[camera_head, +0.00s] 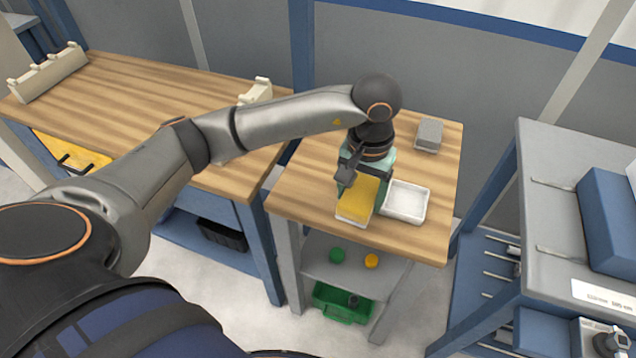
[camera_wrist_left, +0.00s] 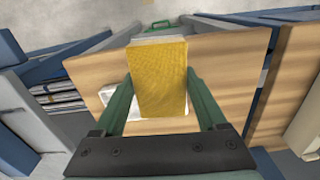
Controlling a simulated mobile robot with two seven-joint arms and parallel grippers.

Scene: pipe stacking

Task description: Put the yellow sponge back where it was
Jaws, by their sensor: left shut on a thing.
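The yellow sponge (camera_head: 357,196) has a yellow top and a paler lower layer. My left gripper (camera_head: 352,180) is shut on it, near the front edge of the small wooden table (camera_head: 310,185). In the left wrist view the sponge (camera_wrist_left: 158,78) sits between the two green fingers of my left gripper (camera_wrist_left: 160,95). I cannot tell whether the sponge touches the tabletop. A white tray (camera_head: 407,201) lies just right of the sponge. In the left wrist view the tray (camera_wrist_left: 108,96) is partly hidden behind the sponge. My right gripper is not in view.
A grey sponge-like block (camera_head: 429,134) lies at the back right of the small table. A longer wooden table (camera_head: 150,110) stands left.

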